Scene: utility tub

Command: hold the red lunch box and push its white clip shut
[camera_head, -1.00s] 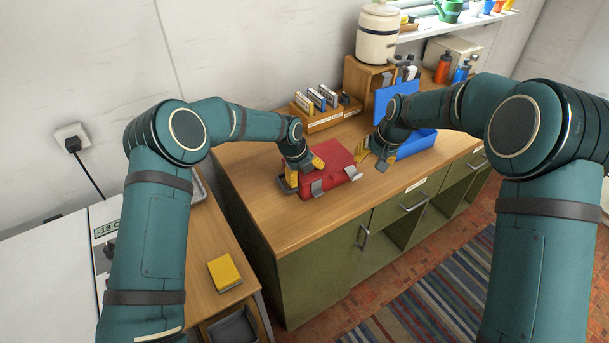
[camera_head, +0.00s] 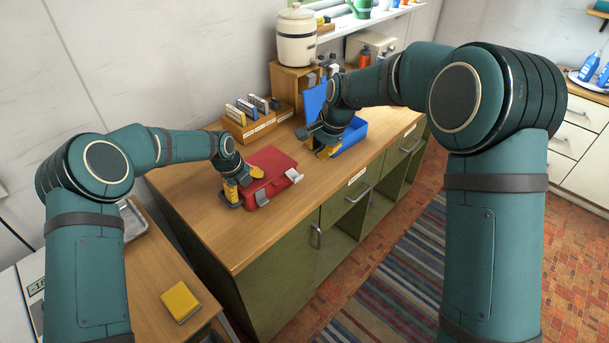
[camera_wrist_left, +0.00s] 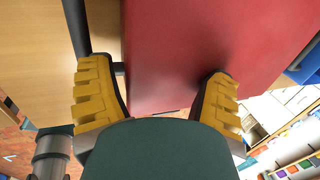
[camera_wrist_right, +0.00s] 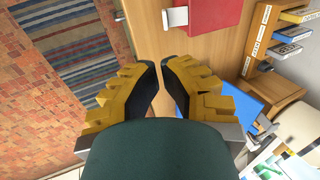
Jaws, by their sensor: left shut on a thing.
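The red lunch box (camera_head: 270,164) lies on the wooden counter. In the right wrist view a white clip (camera_wrist_right: 176,17) sticks out from the red box (camera_wrist_right: 214,14).
An open blue box (camera_head: 352,137) stands just right of the lunch box. A wooden holder with labelled items (camera_head: 255,128) and a white crock (camera_head: 297,37) are behind. A yellow block (camera_head: 180,302) lies on the lower table at left. The counter's front edge is clear.

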